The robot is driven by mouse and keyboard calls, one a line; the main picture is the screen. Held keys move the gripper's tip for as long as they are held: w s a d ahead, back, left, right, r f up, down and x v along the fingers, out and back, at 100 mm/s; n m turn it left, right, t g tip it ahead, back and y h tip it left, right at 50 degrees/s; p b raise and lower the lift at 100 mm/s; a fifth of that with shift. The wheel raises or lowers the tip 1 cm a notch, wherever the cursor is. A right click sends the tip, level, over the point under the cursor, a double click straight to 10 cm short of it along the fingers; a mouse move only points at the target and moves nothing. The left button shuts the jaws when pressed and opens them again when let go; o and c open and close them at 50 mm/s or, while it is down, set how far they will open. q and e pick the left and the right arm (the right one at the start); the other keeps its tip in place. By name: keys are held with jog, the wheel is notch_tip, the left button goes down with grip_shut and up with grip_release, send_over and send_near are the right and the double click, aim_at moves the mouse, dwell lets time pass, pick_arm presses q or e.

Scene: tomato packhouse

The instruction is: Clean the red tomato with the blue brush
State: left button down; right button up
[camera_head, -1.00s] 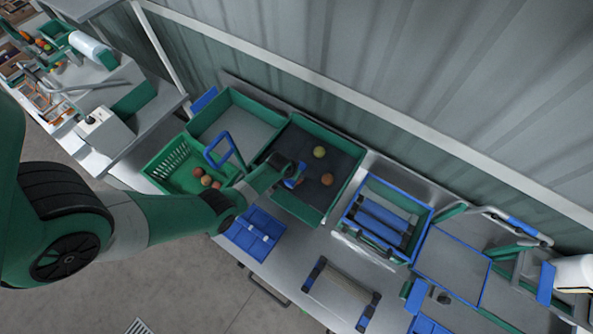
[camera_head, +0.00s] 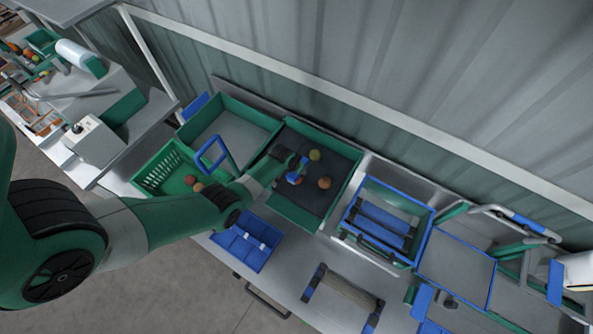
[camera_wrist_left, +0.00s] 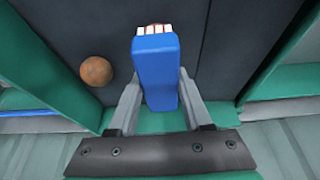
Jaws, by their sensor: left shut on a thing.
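My left gripper (camera_wrist_left: 157,88) is shut on the blue brush (camera_wrist_left: 157,68), whose white bristles (camera_wrist_left: 155,30) point away from me. It reaches into the dark-floored green tray (camera_head: 342,195), where the brush shows as a small blue patch (camera_head: 295,178). A sliver of red shows just beyond the bristles in the left wrist view; I cannot tell whether they touch it. An orange-brown tomato (camera_head: 324,183) lies on the tray floor right of the brush, and it also shows in the left wrist view (camera_wrist_left: 97,71). A yellow-green tomato (camera_head: 315,155) lies behind it. My right gripper is out of view.
A green crate (camera_head: 160,175) with several tomatoes stands at the left, partly behind my arm. An empty green tray (camera_head: 232,133) adjoins the dark-floored one. A blue divided tray (camera_head: 247,248) lies in front, and a blue-rimmed box (camera_head: 385,220) stands to the right.

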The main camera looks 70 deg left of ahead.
aim_at(291, 177)
pick_arm(q)
jog(key=shift+s+d+f, duration=0.1)
jog(key=shift+s+f, duration=0.05)
jog(key=shift+s+d+p, duration=0.45)
jog(key=shift+s+p, duration=0.2)
jog(key=shift+p, duration=0.1)
jog(key=shift+s+d+p, duration=0.45)
jog(key=shift+s+p, duration=0.15)
jog(key=shift+p, duration=0.1)
jog(key=shift+s+d+p, duration=0.25)
jog(key=shift+s+p, duration=0.1)
jog(key=shift+s, duration=0.05)
jog(key=shift+s+d, duration=0.15)
jog(key=shift+s, duration=0.05)
jog(key=shift+w+a+f+b, duration=0.1)
jog(key=shift+w+a+b, duration=0.55)
jog(key=shift+w+b, duration=0.35)
jog(key=shift+w+a+b, duration=0.65)
jog(key=shift+w+b, duration=0.15)
jog(key=shift+w, duration=0.05)
